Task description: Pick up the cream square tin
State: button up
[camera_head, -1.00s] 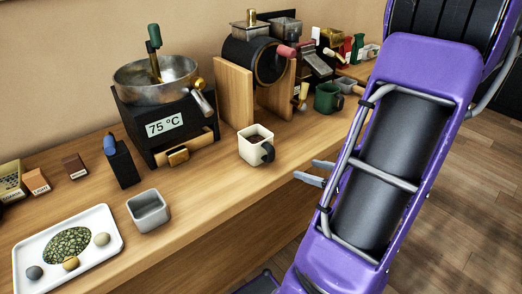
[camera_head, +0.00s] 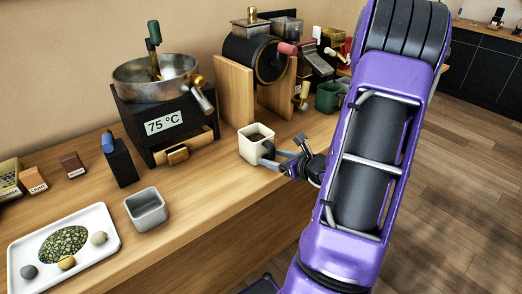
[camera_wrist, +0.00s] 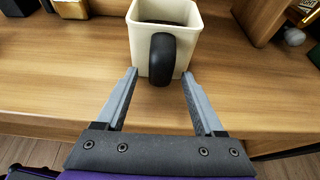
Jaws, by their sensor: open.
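The cream square tin (camera_head: 251,149) stands upright on the wooden counter, with a black handle on its side and dark contents inside. It also shows in the wrist view (camera_wrist: 141,42), its black handle facing my gripper. My gripper (camera_head: 284,155) is at the tin's right side in the head view. In the wrist view my gripper (camera_wrist: 159,88) is open, with its two fingers pointing at the tin. The fingertips lie on either side of the lower end of the handle, and nothing is held. I cannot tell whether they touch the tin.
A grey square cup (camera_head: 147,210) and a white tray (camera_head: 107,244) with stones are at the left. A heated bowl on a black unit (camera_head: 165,123) and a wood-framed drum machine (camera_head: 236,88) stand behind. A green mug (camera_head: 327,98) is at the right. The counter's front edge is close.

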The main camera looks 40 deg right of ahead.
jog(key=shift+w+f, duration=0.25)
jog(key=shift+w, duration=0.25)
grip_shut()
dwell(1.1)
